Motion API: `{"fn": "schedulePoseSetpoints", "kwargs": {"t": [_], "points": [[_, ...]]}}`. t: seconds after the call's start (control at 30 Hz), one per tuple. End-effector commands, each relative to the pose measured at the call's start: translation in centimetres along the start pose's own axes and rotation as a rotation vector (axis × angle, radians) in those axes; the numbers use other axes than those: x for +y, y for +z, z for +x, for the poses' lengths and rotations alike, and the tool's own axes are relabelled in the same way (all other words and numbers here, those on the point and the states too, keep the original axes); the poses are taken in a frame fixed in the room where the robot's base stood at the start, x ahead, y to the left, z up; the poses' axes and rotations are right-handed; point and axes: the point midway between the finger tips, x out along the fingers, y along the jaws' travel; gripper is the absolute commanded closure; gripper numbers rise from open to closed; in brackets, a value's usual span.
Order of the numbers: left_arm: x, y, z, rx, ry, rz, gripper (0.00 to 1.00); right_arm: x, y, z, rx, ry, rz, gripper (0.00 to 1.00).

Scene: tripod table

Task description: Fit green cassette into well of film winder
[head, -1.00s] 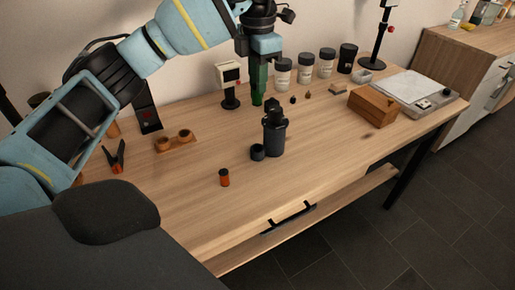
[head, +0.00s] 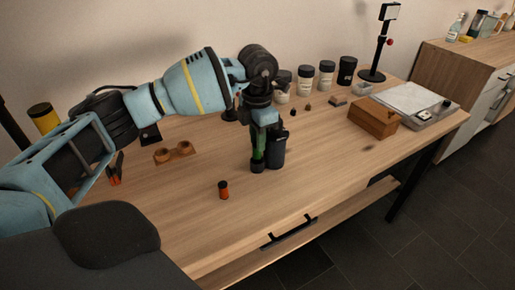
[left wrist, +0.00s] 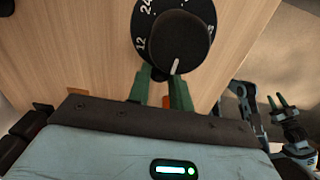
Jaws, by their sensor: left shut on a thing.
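The film winder (head: 278,148) stands on the table, a dark upright body with a small dark cup-like well (head: 257,167) at its front left. In the left wrist view its round dark knob (left wrist: 178,40) with a white-numbered dial fills the top. My left gripper (head: 258,157) points down with its fingertips at or just above the well. It is shut on the green cassette, which I cannot separate from the green fingers. Whether the cassette is inside the well is hidden. My right gripper (left wrist: 277,100) shows at the right of the left wrist view, its fingers apart and empty.
A small orange-and-black canister (head: 223,190) stands front left of the winder. A wooden two-hole holder (head: 174,152) lies left. A wooden box (head: 374,117) and a light panel (head: 413,98) are at the right. Several jars stand behind.

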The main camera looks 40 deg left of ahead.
Motion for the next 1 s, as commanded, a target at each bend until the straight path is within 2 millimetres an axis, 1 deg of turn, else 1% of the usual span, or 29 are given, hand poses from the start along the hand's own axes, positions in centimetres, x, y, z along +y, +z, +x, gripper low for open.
{"fn": "schedulePoseSetpoints", "kwargs": {"t": [0.03, 0.1, 0.23, 0.63, 0.67, 0.8, 1.0], "points": [[0.0, -0.1, 0.8, 0.005, 0.000, 0.000, 1.00, 0.0, 0.1, 0.0, -0.003, 0.000, 0.000, 0.64], [0.0, -0.1, 1.9, 0.005, 0.000, -0.001, 1.00, 0.0, 0.3, 0.1, -0.005, 0.000, 0.000, 0.64], [0.0, -0.1, 3.5, 0.003, -0.001, -0.001, 1.00, 0.0, 0.6, 0.1, -0.010, -0.001, 0.000, 0.64], [0.0, -0.1, 4.0, 0.002, 0.000, 0.000, 1.00, 0.0, 0.7, 0.1, -0.013, -0.001, 0.000, 0.64], [0.0, -0.1, 4.0, 0.002, 0.000, 0.000, 0.76, 0.0, 0.7, 0.1, -0.012, -0.001, 0.000, 0.64], [0.0, -0.1, 3.9, 0.002, 0.000, 0.000, 0.58, 0.0, 0.6, 0.1, -0.012, -0.001, 0.000, 0.64], [0.0, 0.0, 3.9, 0.001, 0.000, 0.000, 0.57, 0.0, 0.5, 0.1, -0.008, -0.001, 0.000, 0.64]]}}
